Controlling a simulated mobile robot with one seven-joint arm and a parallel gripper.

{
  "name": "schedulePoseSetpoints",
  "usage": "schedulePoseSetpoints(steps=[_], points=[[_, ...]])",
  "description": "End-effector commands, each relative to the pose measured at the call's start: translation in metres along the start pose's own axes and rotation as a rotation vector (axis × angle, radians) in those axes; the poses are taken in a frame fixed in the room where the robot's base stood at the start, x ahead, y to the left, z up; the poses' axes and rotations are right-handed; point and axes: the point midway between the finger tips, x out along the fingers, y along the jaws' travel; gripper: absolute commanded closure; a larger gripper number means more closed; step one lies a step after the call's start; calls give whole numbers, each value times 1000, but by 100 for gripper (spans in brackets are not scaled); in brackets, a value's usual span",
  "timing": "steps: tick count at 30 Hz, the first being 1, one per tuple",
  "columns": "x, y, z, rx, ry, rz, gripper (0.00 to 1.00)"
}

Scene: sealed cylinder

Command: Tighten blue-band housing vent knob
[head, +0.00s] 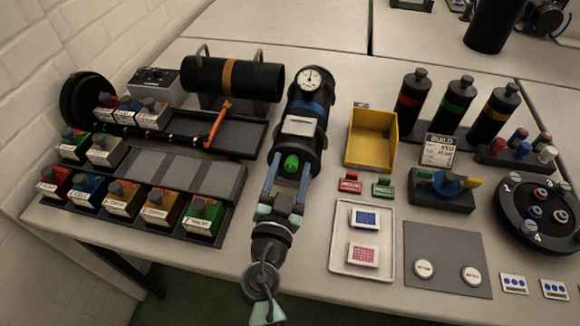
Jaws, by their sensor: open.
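The blue-band housing (322,125) is a black cylinder lying on the table in the middle of the head view. It has a blue band, a white label and a round gauge (311,78) at its far end. A green knob (291,162) shows at its near end; I take it as the vent knob. My gripper (290,174) is open at this near end, one finger on each side of the knob. Whether the fingers touch the knob cannot be told. The gripper hides part of the housing's near end.
A rack of labelled boxes (157,205) and a yellow-band cylinder (205,75) stand left. A yellow bin (372,137), a white tray (340,263) and a grey mat (447,260) lie right. Banded black bottles (454,105) stand behind. Bare table shows left of my arm.

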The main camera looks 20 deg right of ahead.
Motion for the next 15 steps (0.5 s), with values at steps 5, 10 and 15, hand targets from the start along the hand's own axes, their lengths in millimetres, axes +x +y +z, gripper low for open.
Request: schedulePoseSetpoints(steps=[5,10,15], points=[[0,0,0,0,1,0,50],[0,0,0,0,1,0,81],[0,0,0,0,1,0,100]])
